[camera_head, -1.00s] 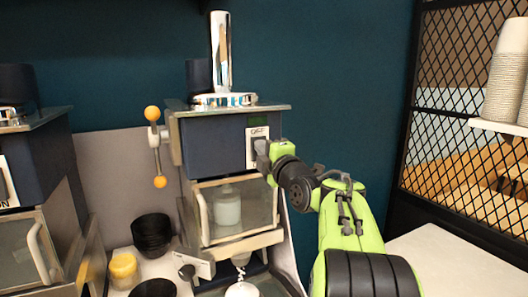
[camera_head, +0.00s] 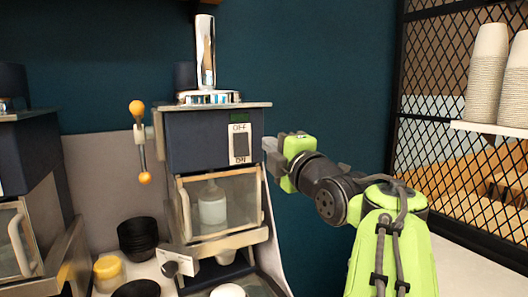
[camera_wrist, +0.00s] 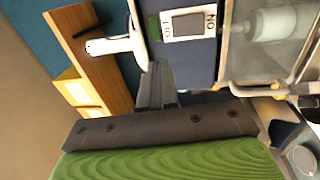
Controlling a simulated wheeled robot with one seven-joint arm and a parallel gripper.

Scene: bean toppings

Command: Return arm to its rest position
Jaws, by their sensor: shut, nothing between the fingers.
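My green and dark gripper (camera_head: 270,146) is shut and empty, just right of the front of the blue machine (camera_head: 205,142) in the head view. Its closed grey fingers (camera_wrist: 158,72) also show in the wrist view, pointing toward the machine's switch panel. The switch (camera_head: 241,146) sits on a white plate marked OFF above and ON below. It is now uncovered and also shows in the wrist view (camera_wrist: 187,24). My arm is bent and reaches in from the lower right.
A glass-fronted compartment (camera_head: 240,205) holds a white bottle (camera_head: 212,207). Black bowls (camera_head: 138,238) and a yellow-topped jar (camera_head: 108,273) stand lower left. Another machine (camera_head: 28,165) is at far left. Stacked cups (camera_head: 487,75) sit on a shelf by the mesh partition at right.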

